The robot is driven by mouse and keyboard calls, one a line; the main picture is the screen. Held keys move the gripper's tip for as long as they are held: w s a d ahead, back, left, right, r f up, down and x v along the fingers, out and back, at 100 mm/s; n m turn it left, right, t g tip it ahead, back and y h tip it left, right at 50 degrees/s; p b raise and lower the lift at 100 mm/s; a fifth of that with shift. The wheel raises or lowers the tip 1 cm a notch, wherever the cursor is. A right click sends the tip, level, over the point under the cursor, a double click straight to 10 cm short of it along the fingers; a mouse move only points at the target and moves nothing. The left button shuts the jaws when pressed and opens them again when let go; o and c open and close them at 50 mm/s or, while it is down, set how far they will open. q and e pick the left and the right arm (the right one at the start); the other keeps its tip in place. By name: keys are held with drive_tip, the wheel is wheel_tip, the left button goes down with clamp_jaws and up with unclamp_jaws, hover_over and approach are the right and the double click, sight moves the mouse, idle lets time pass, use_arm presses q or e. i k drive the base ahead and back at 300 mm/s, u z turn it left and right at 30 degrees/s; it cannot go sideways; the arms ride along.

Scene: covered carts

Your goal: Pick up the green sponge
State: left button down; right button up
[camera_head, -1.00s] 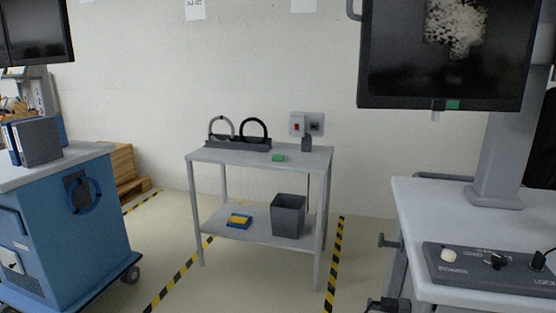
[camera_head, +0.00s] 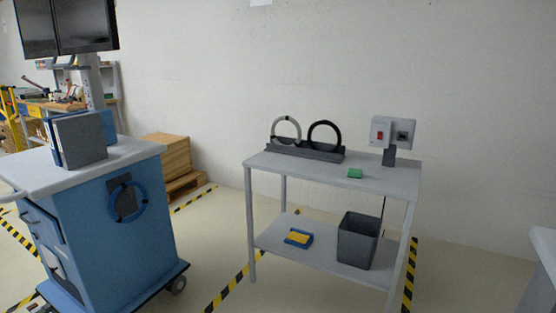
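A small green sponge (camera_head: 355,173) lies on the top shelf of a grey two-level table (camera_head: 300,169), near its front edge and right of the middle. Nothing touches or covers it. Neither of my grippers shows in the view, so I cannot see their state.
A rack with two rings (camera_head: 305,148) and a grey box with a red switch (camera_head: 392,133) stand behind the sponge. A grey bin (camera_head: 358,240) and a blue-yellow item (camera_head: 299,238) are on the lower shelf. A blue cart (camera_head: 110,225) stands left. Striped floor lies between.

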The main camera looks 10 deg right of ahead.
sight(356, 173)
drive_tip(key=i, duration=2.3)
drive_tip(key=z, duration=0.65)
